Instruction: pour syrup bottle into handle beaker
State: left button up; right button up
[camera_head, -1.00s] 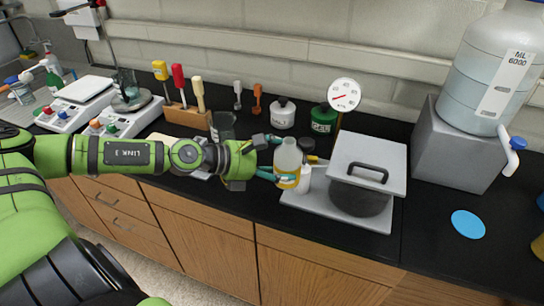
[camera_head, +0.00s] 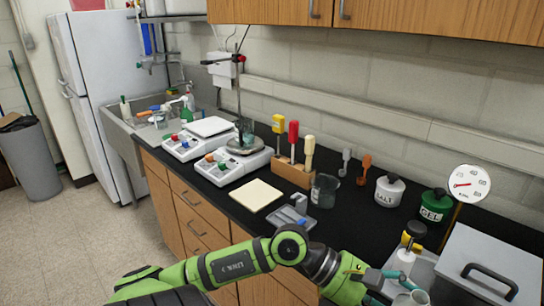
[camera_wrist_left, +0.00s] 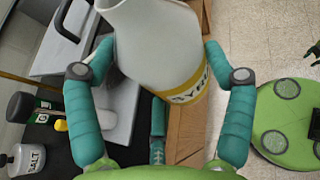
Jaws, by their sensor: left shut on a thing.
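The syrup bottle (camera_wrist_left: 165,50) is pale with a yellow lettered label. My left gripper (camera_wrist_left: 160,75) is shut around its body in the left wrist view. In the head view the left gripper (camera_head: 395,285) and the bottle (camera_head: 412,299) are at the lower right, cut by the bottom edge. A dark glass beaker (camera_head: 325,190) stands on the black counter, up and left of the gripper; I cannot clearly make out its handle. Another small beaker (camera_head: 246,134) sits on a stirrer plate farther left. My right gripper is out of view.
Behind the beaker is a wooden block (camera_head: 293,173) with upright tools. A salt jar (camera_head: 388,191), a green jar (camera_head: 435,205) and a dial gauge (camera_head: 468,184) stand to the right. A grey lidded box (camera_head: 490,262) is beside the gripper. A cream pad (camera_head: 256,195) lies left of the beaker.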

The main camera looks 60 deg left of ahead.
aim_at(244, 126)
jog(key=u, duration=1.6)
